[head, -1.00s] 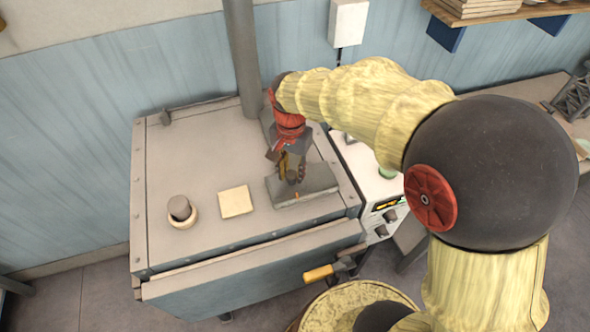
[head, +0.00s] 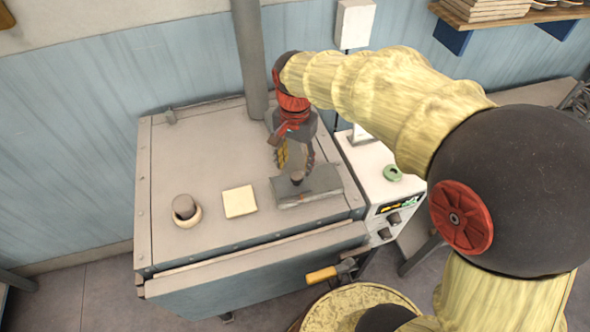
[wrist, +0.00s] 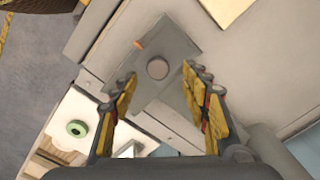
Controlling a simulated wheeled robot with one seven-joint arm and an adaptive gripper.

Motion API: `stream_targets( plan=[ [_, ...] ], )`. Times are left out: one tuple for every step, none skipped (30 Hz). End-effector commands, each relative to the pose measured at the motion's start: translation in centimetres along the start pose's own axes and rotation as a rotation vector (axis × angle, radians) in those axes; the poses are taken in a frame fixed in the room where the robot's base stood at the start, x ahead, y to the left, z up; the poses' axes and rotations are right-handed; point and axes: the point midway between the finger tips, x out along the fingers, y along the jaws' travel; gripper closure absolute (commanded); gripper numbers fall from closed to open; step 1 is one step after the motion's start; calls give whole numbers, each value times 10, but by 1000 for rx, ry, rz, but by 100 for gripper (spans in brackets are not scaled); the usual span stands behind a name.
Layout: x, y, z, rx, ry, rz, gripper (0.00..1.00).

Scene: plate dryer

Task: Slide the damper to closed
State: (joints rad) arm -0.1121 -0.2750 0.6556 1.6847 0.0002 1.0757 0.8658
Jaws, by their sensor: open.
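The damper is a grey slab (head: 322,183) with a round dark knob (head: 297,177) on top of the dryer, near its right front. The wrist view shows the knob (wrist: 157,68) from above on the flat slab (wrist: 165,42), with a small orange mark at the slab's edge. My gripper (head: 295,162) is open and empty, above the knob. In the wrist view its fingertips (wrist: 158,73) stand apart on either side of the knob, with gaps visible on both sides. I cannot tell the damper's setting from a scale.
The dryer top (head: 215,150) carries a cream square tile (head: 239,201) and a short capped pipe (head: 185,210), left of the damper. A vertical flue (head: 248,60) rises behind. A white control box (head: 375,185) with a green ring (head: 392,173) stands right. A yellow-handled lever (head: 322,275) sticks out in front.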

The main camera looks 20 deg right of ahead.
Motion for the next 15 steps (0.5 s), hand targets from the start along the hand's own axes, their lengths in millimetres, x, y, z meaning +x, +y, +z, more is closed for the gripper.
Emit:
stream_targets(
  plan=[
    [-12,-1,0,0,3,-3,53],
    [-19,-1,0,0,3,-3,53],
    [-26,-1,0,0,2,-3,53],
    [-32,-1,0,0,2,-3,53],
    [-38,-1,0,0,2,-2,53],
    [-44,-1,0,0,2,-2,53],
    [-48,-1,0,0,1,-1,53],
    [-53,-1,0,0,1,-1,53],
    [-58,-1,0,0,1,-2,53],
    [-61,-1,0,0,1,-1,53],
    [-64,-1,0,0,1,-1,53],
    [-67,-1,0,0,1,-1,53],
    [-69,-1,0,0,0,-1,53],
    [-70,-1,0,0,0,-1,53],
    [-72,-1,0,0,0,0,53]
  ],
)
